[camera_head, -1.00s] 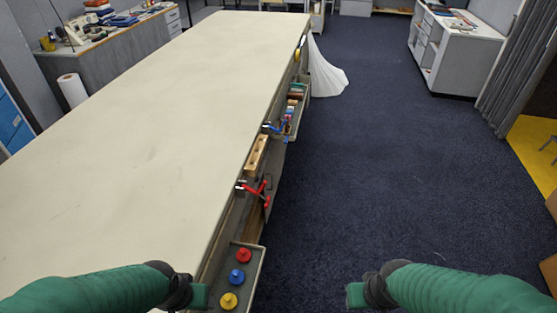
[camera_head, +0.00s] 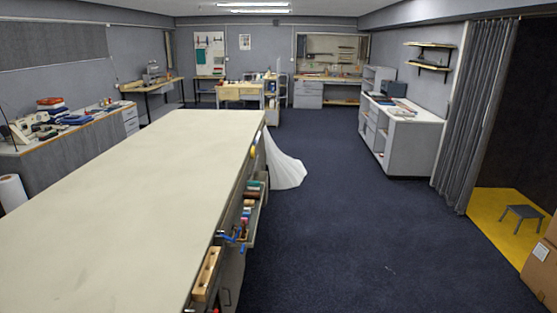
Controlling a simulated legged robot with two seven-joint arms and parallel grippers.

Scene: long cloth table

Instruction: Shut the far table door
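The long cloth table (camera_head: 130,200) runs away from me on the left, with its storage side facing right. An open drawer (camera_head: 259,212) with spools and small items sticks out of that side. A grey panel with a dark handle (camera_head: 228,292) shows below and nearer than the drawer. I cannot tell whether this panel is a door standing open. The far end of the side is seen at a steep angle and partly hidden by the drawer, so I cannot make out the far door. Neither of my grippers is in view.
A white cloth (camera_head: 285,166) hangs from the table's far right side to the floor. Blue-handled tools (camera_head: 236,237) and a wooden block (camera_head: 207,273) sit along the near edge. The dark blue carpet (camera_head: 345,240) to the right is clear. A white cabinet (camera_head: 405,140) stands farther right.

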